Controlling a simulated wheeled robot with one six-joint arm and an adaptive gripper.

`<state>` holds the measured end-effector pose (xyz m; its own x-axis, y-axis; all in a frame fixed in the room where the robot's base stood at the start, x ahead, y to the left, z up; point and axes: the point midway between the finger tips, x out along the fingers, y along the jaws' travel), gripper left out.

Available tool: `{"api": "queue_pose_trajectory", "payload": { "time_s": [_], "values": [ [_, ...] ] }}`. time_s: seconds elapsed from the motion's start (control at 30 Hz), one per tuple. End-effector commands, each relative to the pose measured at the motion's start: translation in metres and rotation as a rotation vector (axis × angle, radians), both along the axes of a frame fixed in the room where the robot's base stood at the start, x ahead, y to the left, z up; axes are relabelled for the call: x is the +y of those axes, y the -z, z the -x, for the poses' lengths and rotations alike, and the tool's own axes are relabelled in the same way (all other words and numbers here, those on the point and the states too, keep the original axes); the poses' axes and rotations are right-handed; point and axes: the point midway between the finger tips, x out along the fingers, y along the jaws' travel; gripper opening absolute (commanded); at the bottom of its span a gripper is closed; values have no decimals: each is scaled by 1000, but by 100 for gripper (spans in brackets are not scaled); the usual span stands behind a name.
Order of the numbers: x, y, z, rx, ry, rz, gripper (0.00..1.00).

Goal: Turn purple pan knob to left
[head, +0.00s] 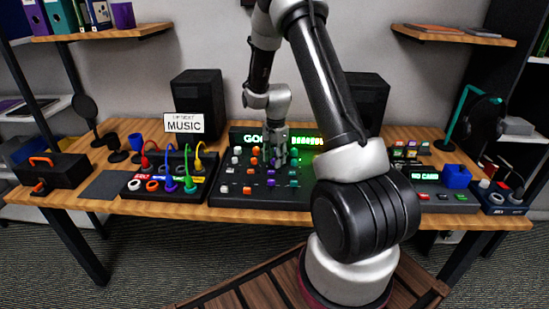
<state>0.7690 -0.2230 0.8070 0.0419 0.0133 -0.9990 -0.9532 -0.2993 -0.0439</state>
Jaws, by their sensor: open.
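The black mixer console (262,199) stands mid-table with columns of small coloured knobs. A purple-looking knob (271,183) shows just below my gripper; the knobs are too small to tell which one is the pan knob or which way it points. My gripper (277,164) reaches down over the purple column, between the orange knobs (253,161) and the teal knobs (294,172). It is open and hides the upper part of that column. I cannot tell whether its fingertips touch a knob.
A green lit display (306,141) stands behind the knobs. A patch box (160,186) with coloured cables is on the left, a toolbox (50,171) farther left. Black speakers (199,103) stand behind. My arm covers the console's right side.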

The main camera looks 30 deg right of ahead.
Motion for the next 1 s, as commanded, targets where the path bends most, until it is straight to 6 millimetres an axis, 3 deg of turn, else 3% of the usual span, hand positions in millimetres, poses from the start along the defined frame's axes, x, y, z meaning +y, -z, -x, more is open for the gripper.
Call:
{"api": "queue_pose_trajectory", "payload": {
  "time_s": [0.2, 0.43, 0.47, 0.77, 1.0],
  "values": [
    [0, 1, 0, 0, -1, 0, 42],
    [0, 0, 0, 0, -1, 0, 2],
    [0, 0, 0, 0, -1, 0, 0],
    [0, 0, 0, 0, -25, 0, 0],
    [0, 0, 0, 1, -139, 0, 0]
  ]
}}
